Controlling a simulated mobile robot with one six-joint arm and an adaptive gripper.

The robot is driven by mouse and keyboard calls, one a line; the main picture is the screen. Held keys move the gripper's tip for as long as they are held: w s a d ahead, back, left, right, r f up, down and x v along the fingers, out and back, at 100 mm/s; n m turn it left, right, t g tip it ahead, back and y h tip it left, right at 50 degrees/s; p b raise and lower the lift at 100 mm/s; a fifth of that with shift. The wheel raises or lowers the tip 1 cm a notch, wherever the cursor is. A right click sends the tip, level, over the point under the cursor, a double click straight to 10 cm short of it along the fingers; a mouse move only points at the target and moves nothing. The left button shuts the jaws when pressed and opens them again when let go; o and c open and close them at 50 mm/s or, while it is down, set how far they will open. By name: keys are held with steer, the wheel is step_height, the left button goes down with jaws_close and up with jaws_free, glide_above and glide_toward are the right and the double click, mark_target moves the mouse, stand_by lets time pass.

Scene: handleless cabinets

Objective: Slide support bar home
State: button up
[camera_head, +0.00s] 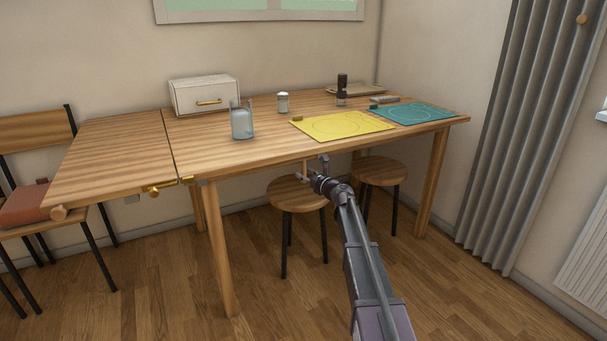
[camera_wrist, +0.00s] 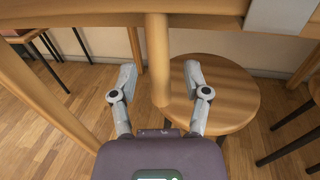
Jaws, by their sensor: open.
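A pale wooden bar, which looks like the support bar (camera_wrist: 158,55), runs from the front edge of the table into the space between my fingers in the wrist view. Its near end is blunt and shows in front of a stool. In the head view only a small piece of the bar (camera_head: 305,168) shows below the tabletop, just behind my gripper (camera_head: 318,172). My gripper (camera_wrist: 160,92) is open, with one finger on each side of the bar's near end. A gap shows on both sides.
The wooden table (camera_head: 230,152) carries a white box, a glass, a shaker and yellow and teal mats. Its left leaf (camera_head: 110,155) is level, with brass fittings (camera_head: 153,191) at its front edge. Stools (camera_head: 297,193) stand under the table. A chair (camera_head: 35,130) is at left.

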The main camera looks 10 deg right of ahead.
steer(key=shift+w+a, duration=0.3)
steer(key=shift+w, duration=0.2)
jaws_close()
steer(key=shift+s, duration=0.1)
